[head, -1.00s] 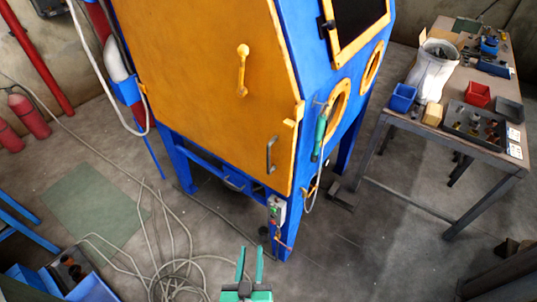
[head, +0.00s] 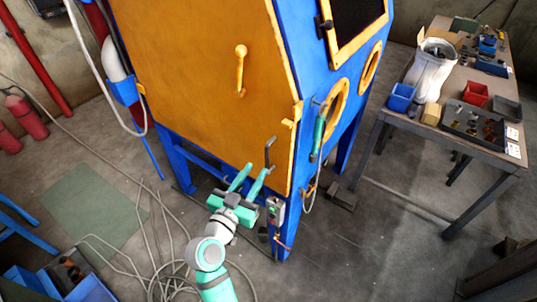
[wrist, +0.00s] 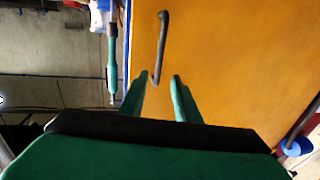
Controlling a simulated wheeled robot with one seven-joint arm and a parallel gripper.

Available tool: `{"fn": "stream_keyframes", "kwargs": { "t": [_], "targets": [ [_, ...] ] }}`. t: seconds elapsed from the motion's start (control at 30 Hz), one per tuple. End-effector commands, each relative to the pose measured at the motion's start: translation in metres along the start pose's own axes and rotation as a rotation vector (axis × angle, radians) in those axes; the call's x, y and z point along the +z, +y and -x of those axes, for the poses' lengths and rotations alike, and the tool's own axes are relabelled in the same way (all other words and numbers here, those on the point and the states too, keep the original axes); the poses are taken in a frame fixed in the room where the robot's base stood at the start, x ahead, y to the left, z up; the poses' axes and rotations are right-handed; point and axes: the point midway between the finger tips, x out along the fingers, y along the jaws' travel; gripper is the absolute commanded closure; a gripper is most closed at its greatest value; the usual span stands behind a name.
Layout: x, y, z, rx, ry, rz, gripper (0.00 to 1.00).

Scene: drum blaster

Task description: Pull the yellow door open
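The yellow door (head: 200,70) is a large panel on the side of the blue cabinet and looks shut. A dark bar handle (head: 269,153) stands near its lower right edge. A yellow lever (head: 240,70) sits higher on the door. My gripper (head: 255,170) is open with its green fingers pointing at the door, just below and left of the handle in the head view. In the wrist view, the handle (wrist: 160,48) stands ahead, lined up between the open fingertips (wrist: 160,78). The fingers are apart from it or only near its closest end; exact contact cannot be told.
A control box (head: 276,211) hangs under the cabinet's corner, close to my gripper. A green-handled tool with a hose (head: 318,135) hangs on the blue face. Loose cables (head: 165,250) lie on the floor. A workbench (head: 450,135) stands at the right.

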Motion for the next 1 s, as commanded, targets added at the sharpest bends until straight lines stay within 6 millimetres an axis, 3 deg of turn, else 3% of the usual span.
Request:
{"fn": "stream_keyframes", "kwargs": {
  "t": [0.3,0.5,0.93,1.0],
  "targets": [
    [-0.001,0.007,-0.06,0.013,0.0,0.0,0.7],
    [0.0,0.007,-0.083,0.011,0.0,0.001,0.7],
    [0.0,0.006,-0.09,0.008,0.0,0.001,0.7],
    [0.0,0.006,-0.09,0.008,-0.001,0.001,0.87]
  ]
}}
